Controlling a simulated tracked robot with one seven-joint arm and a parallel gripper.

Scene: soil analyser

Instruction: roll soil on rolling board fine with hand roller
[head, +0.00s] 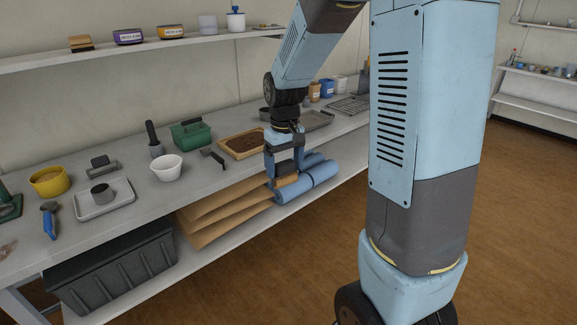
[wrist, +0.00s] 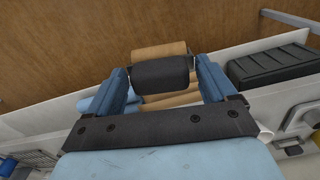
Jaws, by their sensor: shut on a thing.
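My gripper (wrist: 163,76) is shut on the dark handle of the hand roller (wrist: 160,50), whose tan cylinder shows just beyond the fingertips in the wrist view. In the head view my gripper (head: 284,172) hangs in front of the bench edge, with the tan roller (head: 288,180) low between its fingers. The rolling board (head: 224,149) is a wooden-rimmed board on the bench, left of and behind my gripper. Dark brown soil (head: 244,142) lies on it. The roller is apart from the board. Whether the soil is fine or lumpy is too small to tell.
A dark scoop-like tool (head: 214,157), a white bowl (head: 167,168) and a green caddy (head: 191,134) stand left of the board. Grey trays (head: 315,121) lie behind my arm. Below are blue rolls (head: 322,175), brown sheets (head: 225,211) and a black crate (head: 115,269).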

